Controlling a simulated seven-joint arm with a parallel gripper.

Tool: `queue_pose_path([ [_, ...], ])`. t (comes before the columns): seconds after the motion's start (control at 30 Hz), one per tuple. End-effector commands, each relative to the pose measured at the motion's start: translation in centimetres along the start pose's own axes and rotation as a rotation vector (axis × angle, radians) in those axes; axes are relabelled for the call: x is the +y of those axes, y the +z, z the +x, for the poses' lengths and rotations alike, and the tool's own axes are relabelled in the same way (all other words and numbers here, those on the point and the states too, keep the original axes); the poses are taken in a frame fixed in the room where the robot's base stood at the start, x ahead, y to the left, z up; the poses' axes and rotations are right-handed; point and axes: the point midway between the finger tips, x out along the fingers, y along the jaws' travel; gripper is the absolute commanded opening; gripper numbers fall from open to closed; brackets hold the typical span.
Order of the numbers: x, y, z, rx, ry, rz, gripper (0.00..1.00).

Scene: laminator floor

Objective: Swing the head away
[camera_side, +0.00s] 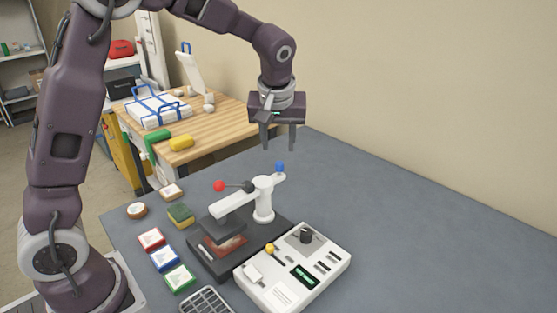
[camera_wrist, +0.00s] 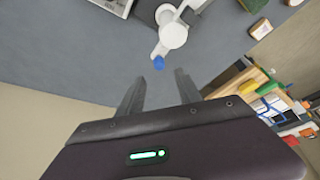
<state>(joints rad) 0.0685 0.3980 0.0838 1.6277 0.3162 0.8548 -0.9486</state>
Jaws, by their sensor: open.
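The head (camera_side: 240,197) is a white arm on a round white post (camera_side: 263,204), standing on a dark base plate (camera_side: 207,258). Its front end reaches over a reddish pad (camera_side: 222,246) on the plate. A red ball knob (camera_side: 219,186) sticks out on a dark lever to the left, and a blue knob (camera_side: 280,167) sits on the head's rear end. My gripper (camera_side: 279,148) is open and empty, fingers down, above and behind the blue knob without touching. In the wrist view the blue knob (camera_wrist: 159,63) lies just beyond the two fingertips (camera_wrist: 158,78).
A white control box (camera_side: 294,268) stands right of the base plate. Red, blue and green framed pieces (camera_side: 163,258), a sponge (camera_side: 181,215) and small round items lie left. A wooden table (camera_side: 190,128) stands behind. The grey bench to the right (camera_side: 420,240) is clear.

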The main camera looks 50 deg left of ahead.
Motion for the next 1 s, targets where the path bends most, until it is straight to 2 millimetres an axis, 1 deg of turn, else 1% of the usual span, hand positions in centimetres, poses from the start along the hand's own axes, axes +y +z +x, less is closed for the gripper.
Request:
queue_pose_path([
  [0.17, 0.1, -0.1, 2.8, -0.001, -0.009, -0.011, 0.42],
  [0.3, 0.1, -0.1, 5.5, -0.002, -0.008, -0.010, 0.42],
  [0.4, 0.1, -0.1, 6.9, 0.000, -0.007, -0.009, 0.42],
  [0.5, 0.1, -0.1, 7.4, 0.001, -0.005, -0.010, 0.42],
  [0.7, 0.1, -0.1, 7.5, 0.001, -0.004, -0.009, 0.42],
  [0.73, 0.1, -0.1, 7.5, 0.001, -0.004, -0.009, 0.40],
  [0.93, 0.1, -0.1, 7.5, 0.001, -0.004, -0.009, 0.00],
  [1.0, 0.1, -0.1, 7.5, 0.001, -0.004, -0.009, 0.00],
])
